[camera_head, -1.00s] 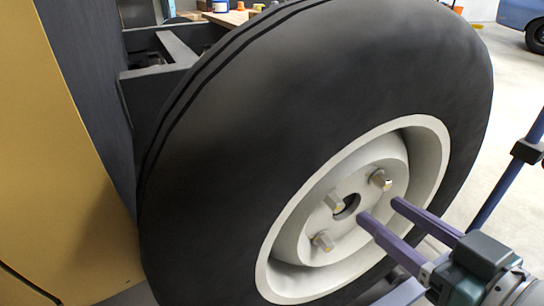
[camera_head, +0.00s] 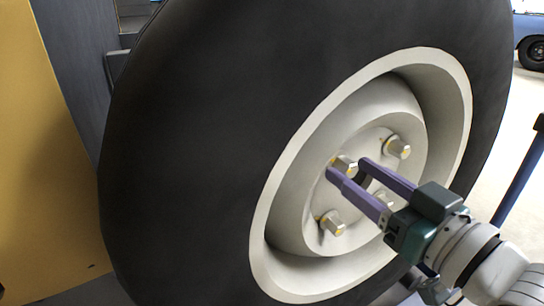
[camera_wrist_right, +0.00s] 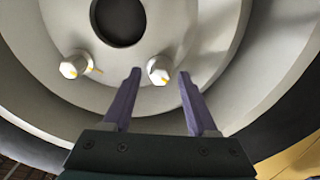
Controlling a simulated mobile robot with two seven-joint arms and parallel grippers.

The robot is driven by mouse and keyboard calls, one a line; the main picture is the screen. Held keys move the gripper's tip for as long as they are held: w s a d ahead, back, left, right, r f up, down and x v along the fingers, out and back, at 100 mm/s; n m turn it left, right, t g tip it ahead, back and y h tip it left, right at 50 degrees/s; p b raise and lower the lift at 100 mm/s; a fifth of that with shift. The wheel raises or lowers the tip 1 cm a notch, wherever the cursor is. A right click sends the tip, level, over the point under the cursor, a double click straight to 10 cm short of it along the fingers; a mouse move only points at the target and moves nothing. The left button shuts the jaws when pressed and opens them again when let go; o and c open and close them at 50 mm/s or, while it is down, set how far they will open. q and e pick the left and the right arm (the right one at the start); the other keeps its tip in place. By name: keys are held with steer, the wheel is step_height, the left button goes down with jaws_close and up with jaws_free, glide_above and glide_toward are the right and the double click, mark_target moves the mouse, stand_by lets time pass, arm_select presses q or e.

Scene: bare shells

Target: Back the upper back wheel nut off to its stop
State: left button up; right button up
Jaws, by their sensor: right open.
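The wheel's pale hub (camera_head: 300,225) carries several silver nuts with yellow marks. The upper left nut (camera_head: 345,164) is between the fingertips of my right gripper (camera_head: 349,168), which comes in from the lower right. The upper right nut (camera_head: 398,147) and the lower left nut (camera_head: 333,222) stand clear; another nut (camera_head: 380,198) is partly hidden by my fingers. In the right wrist view, my open fingers (camera_wrist_right: 160,74) have one nut (camera_wrist_right: 160,70) between their tips, with gaps on both sides. A second nut (camera_wrist_right: 75,66) is to the left. My left gripper is not in view.
The black tyre (camera_head: 210,130) and the deep rim (camera_head: 455,85) surround the hub. A yellow body panel (camera_head: 35,190) stands at the left. The hub's round centre hole (camera_wrist_right: 118,20) is above the nuts in the wrist view. Open floor lies at the right.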

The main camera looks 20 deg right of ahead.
steer(key=shift+w, duration=0.35)
jaws_close()
stand_by(0.4)
